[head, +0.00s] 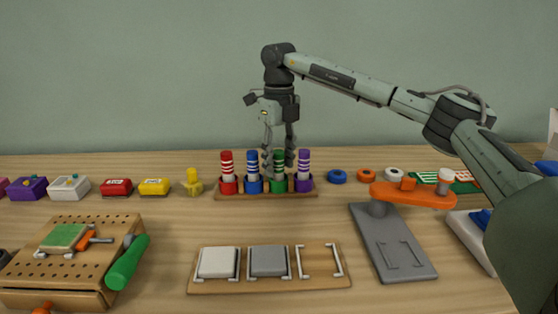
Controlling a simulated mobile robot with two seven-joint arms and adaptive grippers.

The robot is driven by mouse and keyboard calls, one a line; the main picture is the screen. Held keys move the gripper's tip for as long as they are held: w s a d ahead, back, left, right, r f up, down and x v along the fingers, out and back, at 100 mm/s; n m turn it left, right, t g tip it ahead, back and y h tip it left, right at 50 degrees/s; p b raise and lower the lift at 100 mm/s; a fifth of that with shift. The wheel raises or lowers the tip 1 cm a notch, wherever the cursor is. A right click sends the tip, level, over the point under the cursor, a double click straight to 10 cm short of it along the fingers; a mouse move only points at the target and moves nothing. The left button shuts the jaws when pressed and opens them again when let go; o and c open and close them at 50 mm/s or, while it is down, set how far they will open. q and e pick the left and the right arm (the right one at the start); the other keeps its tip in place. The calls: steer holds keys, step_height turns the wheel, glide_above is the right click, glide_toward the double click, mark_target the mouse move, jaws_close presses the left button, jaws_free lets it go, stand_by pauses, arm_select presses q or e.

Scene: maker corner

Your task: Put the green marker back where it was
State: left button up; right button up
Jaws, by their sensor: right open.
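The green marker (279,182) stands upright in the wooden marker rack (240,196), between the blue marker (254,183) and the purple marker (304,180). The red marker (228,182) stands at the rack's left end. My right gripper (278,160) points down at the green marker from above. Its fingers are open and overlap the marker's upper part in the head view, hiding some of it. I cannot tell whether they touch it. My left gripper is not in view.
Small boxes, including a red one (116,187), line the left. Colored rings, including a blue one (337,176), lie right of the rack. A grey stand with an orange arm (418,195), a tray (325,283) and a perforated block (60,275) stand nearer.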

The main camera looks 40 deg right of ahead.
step_height(320, 180, up, 11)
steer(key=shift+r, duration=0.15)
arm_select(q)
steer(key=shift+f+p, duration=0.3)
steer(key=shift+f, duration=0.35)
arm_select(e)
steer(key=shift+r, duration=0.5)
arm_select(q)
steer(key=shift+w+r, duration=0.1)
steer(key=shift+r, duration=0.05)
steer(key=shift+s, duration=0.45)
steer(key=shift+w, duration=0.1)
